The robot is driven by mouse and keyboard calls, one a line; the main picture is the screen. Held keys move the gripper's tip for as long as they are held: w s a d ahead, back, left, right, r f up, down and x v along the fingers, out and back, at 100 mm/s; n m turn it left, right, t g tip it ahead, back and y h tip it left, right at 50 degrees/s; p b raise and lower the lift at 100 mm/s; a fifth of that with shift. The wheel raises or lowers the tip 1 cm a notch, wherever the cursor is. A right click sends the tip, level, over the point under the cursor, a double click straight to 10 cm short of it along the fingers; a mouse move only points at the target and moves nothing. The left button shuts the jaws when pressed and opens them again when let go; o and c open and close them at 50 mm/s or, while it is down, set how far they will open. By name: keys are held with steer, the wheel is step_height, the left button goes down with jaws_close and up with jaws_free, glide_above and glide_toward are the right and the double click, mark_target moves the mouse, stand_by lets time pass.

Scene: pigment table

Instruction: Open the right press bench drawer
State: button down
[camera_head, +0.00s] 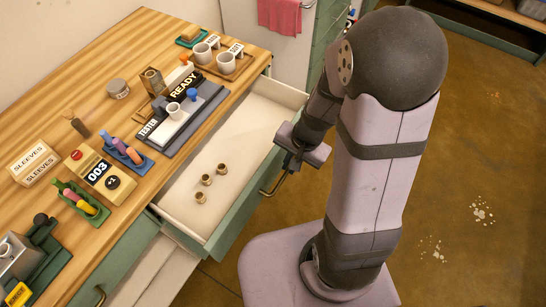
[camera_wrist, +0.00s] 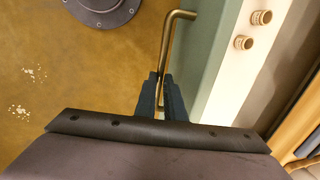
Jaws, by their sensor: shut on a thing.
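The right drawer (camera_head: 240,125) stands pulled well out from under the wooden bench top, with a pale interior and a green front (camera_head: 240,208). Three small brass rings or cups (camera_head: 207,180) lie inside it. Its brass bar handle (camera_head: 270,188) is on the outer face and also shows in the wrist view (camera_wrist: 170,38). My gripper (camera_head: 291,170) is at the handle, outside the drawer front. In the wrist view its dark fingers (camera_wrist: 160,85) are shut on the near end of the handle. The exact contact is partly hidden by the fingers.
The bench top (camera_head: 95,60) carries a TESTER/READY stand (camera_head: 190,110), a tray with white cups (camera_head: 227,62), a counter box (camera_head: 97,173) and SLEEVES boxes (camera_head: 34,163). Another drawer handle (camera_head: 100,297) shows at lower left. Floor to the right (camera_head: 470,150) is clear.

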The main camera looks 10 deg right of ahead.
steer(key=shift+s+d, duration=0.8)
steer(key=shift+d, duration=0.05)
steer(key=c, duration=1.8)
jaws_free()
steer(key=shift+c, duration=0.2)
steer(key=shift+r, duration=0.15)
step_height(320, 180, up, 7)
steer(key=p, duration=0.1)
steer(key=shift+s+d+p, duration=0.35)
steer(key=shift+s+d, duration=0.1)
